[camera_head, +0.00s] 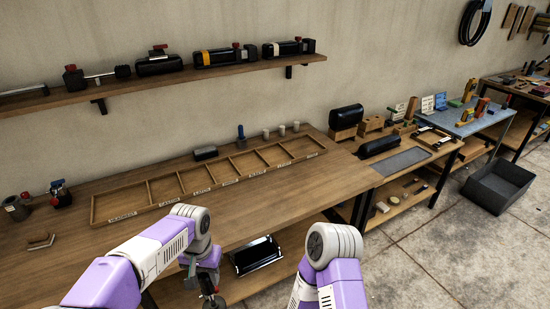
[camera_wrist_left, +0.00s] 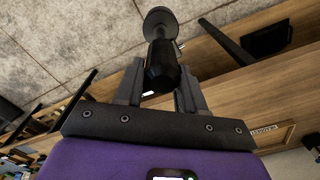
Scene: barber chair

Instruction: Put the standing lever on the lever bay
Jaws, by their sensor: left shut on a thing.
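My left gripper (camera_head: 209,287) is low in front of the workbench's front edge. In the left wrist view its two fingers (camera_wrist_left: 160,88) are shut around the lever (camera_wrist_left: 162,65), which has a thick black handle and a round grey disk at its far end. In the head view the lever is small and mostly hidden by my gripper. The divided wooden tray (camera_head: 152,204) with labelled compartments lies on the bench. The labels are too small to tell which compartment is the lever bay. The visible compartments look empty. My right gripper is out of view.
A blue-topped upright piece (camera_head: 240,132) and several grey cylinders stand behind the tray. Red-and-black parts (camera_head: 60,194) stand at the bench's left end. A dark tray (camera_head: 255,254) lies below the bench front. Bare bench top (camera_head: 270,208) lies before the wooden tray.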

